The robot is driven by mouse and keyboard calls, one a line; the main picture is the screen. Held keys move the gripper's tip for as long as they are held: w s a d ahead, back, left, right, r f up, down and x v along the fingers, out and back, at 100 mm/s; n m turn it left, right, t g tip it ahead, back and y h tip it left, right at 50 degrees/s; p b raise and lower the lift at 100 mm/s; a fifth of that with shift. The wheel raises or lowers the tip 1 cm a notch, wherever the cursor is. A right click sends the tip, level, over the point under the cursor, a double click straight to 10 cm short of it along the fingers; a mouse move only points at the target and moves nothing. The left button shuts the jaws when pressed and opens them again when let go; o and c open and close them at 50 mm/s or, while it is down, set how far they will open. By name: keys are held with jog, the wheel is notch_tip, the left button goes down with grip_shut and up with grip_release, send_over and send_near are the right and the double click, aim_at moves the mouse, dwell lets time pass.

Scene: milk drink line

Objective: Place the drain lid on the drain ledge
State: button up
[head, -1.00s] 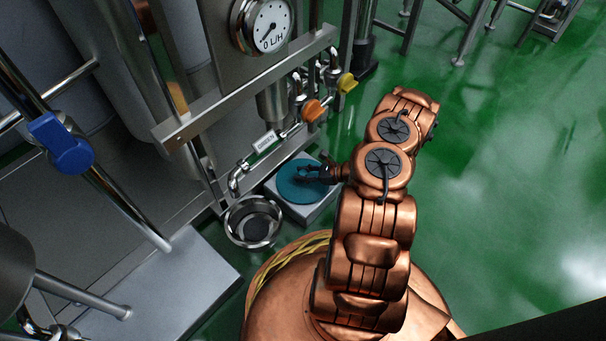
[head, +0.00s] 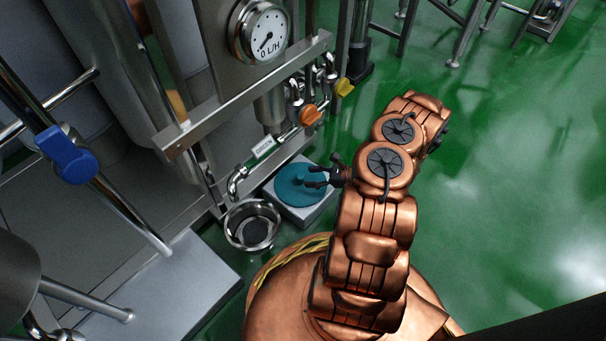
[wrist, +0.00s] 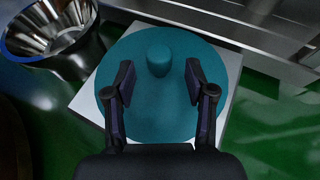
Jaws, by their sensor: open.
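The drain lid is a round teal disc (head: 294,186) with a short knob. It lies flat on a pale square block, the drain ledge (head: 309,219), beside the steel frame. In the wrist view the lid (wrist: 150,112) covers most of the ledge (wrist: 88,104), whose pale corners show around it. My gripper (head: 318,176) is at the lid's right side in the head view. In the wrist view my gripper (wrist: 158,85) is open, with its fingers apart over the lid and the knob (wrist: 159,60) beyond and between the fingertips, not gripped.
A round steel drain bowl (head: 252,224) stands left of the ledge; it also shows in the wrist view (wrist: 46,30). Pipes with an orange valve handle (head: 309,115) and a yellow one (head: 344,87) run behind. Green floor (head: 500,180) is free on the right.

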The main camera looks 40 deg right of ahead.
jog(key=p+v, duration=0.2)
jog(key=v, duration=0.5)
jog(key=shift+r, duration=0.2)
jog(key=w+a+r+n+g+y, duration=0.25)
jog(key=a+r+n, duration=0.2)
jog(key=r, duration=0.25)
jog(key=w+a+r+n+g+y, duration=0.1)
jog(key=w+a+r+n+g, duration=0.2)
jog(key=a+r, duration=0.35)
jog(key=s+a+r+n+g, duration=0.2)
jog(key=a+r+n+g, duration=0.4)
jog(key=a+r, duration=0.65)
jog(key=s+a+r+n+g+h, duration=0.1)
jog(key=s+a+r+n+h, duration=0.25)
jog(key=s+r+n, duration=0.2)
jog(key=s+a+r+n+g+h, duration=0.2)
jog(key=s+a+r+n, duration=0.25)
jog(key=s, duration=0.25)
jog(key=s+d+r+n+h, duration=0.1)
jog(key=s+n+h, duration=0.1)
jog(key=s, duration=0.4)
jog(key=s+d+r+n+h, duration=0.2)
jog(key=s+h, duration=0.2)
jog(key=s, duration=0.3)
jog(key=shift+d+r+n+t+h, duration=0.25)
jog(key=shift+r+n+t+h, duration=0.1)
jog(key=shift+t+h, duration=0.1)
